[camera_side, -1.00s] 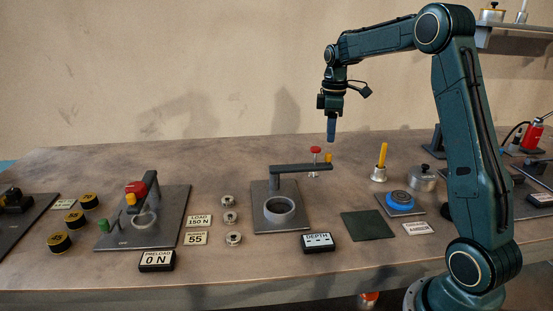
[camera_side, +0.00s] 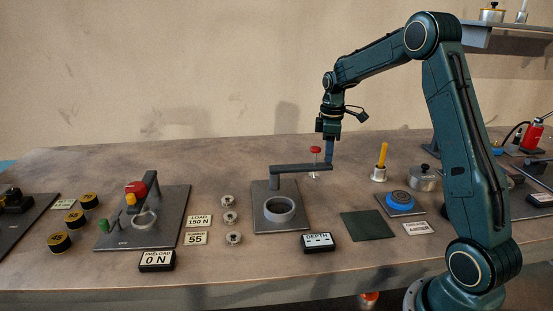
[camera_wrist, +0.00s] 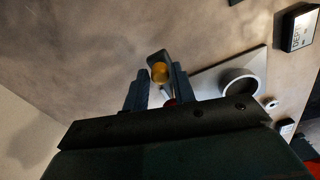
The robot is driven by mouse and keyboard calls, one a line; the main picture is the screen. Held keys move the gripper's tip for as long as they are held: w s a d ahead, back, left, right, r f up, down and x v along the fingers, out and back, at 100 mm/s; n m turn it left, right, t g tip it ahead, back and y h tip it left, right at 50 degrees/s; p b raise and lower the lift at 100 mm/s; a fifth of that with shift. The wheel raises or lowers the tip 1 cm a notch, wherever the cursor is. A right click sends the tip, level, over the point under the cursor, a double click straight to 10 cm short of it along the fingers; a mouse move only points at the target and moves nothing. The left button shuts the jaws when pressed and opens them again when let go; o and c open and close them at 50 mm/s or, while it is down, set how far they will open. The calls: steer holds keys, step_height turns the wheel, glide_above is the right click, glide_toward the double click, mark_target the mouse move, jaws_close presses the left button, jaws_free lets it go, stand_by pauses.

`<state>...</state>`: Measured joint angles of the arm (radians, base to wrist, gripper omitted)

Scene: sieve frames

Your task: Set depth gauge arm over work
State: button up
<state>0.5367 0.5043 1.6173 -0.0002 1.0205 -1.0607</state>
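The depth gauge stands on a grey plate (camera_side: 262,222) in the middle of the bench. Its grey arm (camera_side: 290,169) points right, away from the ring (camera_side: 279,209) on the plate. The red-topped plunger (camera_side: 315,150) hangs near the arm's free end. My gripper (camera_side: 329,159) is down at that end, and its fingers hide the yellow knob in the side view. In the wrist view the yellow knob (camera_wrist: 160,73) sits between the tips of my gripper (camera_wrist: 160,77), which look spread; firm contact is not visible. The ring (camera_wrist: 240,82) lies to the right there.
The depth display (camera_side: 319,243) stands in front of the plate. A dark green mat (camera_side: 367,225), a blue-ringed disc (camera_side: 400,203) and a yellow-handled tool (camera_side: 381,162) are to the right. Small metal pieces (camera_side: 230,218) and a red-lever fixture (camera_side: 135,190) are to the left.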

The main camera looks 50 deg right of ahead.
jaws_close()
steer(key=shift+s+a, duration=0.1)
steer(key=s+a+m, duration=0.4)
steer(key=a+m, duration=0.5)
steer(key=a, duration=0.2)
steer(key=w+a+m, duration=0.4)
steer(key=a+m, duration=0.4)
steer(key=a, duration=0.3)
steer(key=shift+a+m, duration=0.2)
steer(key=shift+m, duration=0.2)
steer(key=shift+w+r, duration=0.1)
steer(key=shift+o, duration=2.2)
jaws_free()
